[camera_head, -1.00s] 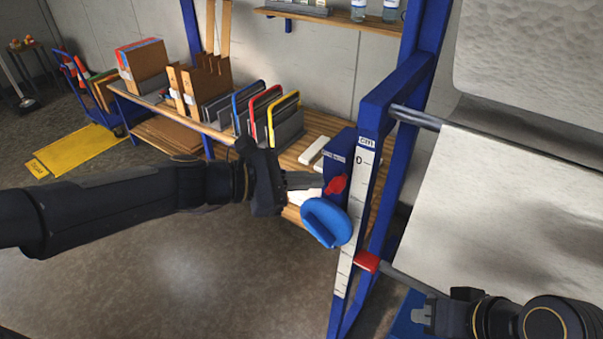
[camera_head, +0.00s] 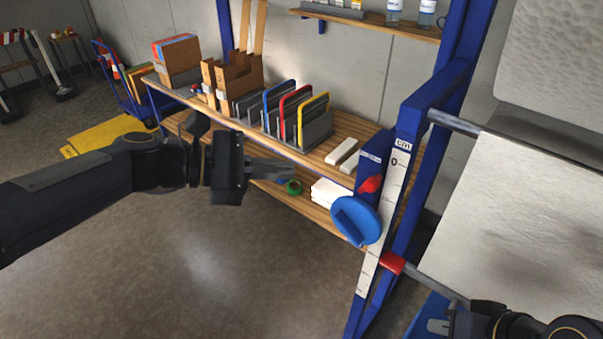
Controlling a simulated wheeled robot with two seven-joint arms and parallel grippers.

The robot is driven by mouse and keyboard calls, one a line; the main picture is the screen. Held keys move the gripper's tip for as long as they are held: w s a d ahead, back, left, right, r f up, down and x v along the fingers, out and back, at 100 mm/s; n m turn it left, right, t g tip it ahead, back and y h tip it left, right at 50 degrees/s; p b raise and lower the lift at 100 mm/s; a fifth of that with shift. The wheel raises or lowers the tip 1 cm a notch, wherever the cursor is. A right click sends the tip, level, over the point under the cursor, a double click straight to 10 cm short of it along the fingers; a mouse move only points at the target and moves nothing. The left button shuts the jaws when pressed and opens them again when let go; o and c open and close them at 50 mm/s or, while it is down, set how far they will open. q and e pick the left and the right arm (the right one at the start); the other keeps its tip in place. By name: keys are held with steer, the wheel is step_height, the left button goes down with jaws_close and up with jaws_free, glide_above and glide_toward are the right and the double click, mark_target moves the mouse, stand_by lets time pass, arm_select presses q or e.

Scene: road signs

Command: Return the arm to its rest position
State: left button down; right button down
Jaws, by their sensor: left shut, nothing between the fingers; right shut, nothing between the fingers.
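My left arm (camera_head: 70,190) comes in from the left, and its gripper (camera_head: 288,168) points right in front of the wooden bench. The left gripper is shut and empty, with free space between its tips and the blue knob (camera_head: 356,220) on the blue frame. My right gripper (camera_head: 438,326) is low at the bottom right, below the white sheet. It is shut and empty, and its arm is partly cut off by the picture's edge.
The blue frame (camera_head: 412,120) with a ruler strip and red lever (camera_head: 371,184) stands right of the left gripper. The bench (camera_head: 350,130) carries folders and boxes. A white sheet (camera_head: 510,220) hangs at right. Open floor (camera_head: 220,280) lies below the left arm.

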arm_select(q)
steer(key=shift+a+r, duration=0.15)
steer(key=shift+a, duration=0.1)
steer(key=shift+s, duration=0.1)
steer(key=s+a+f+m+t+y, duration=0.1)
steer(key=s+a+f+m+y, duration=0.9)
steer(key=s, duration=0.8)
steer(key=a+f+m, duration=0.3)
steer(key=f+m, duration=0.2)
steer(key=shift+a+f+m+y, duration=0.15)
steer(key=shift+f+m+y, duration=0.15)
steer(key=shift+m, duration=0.1)
steer(key=shift+w, duration=0.1)
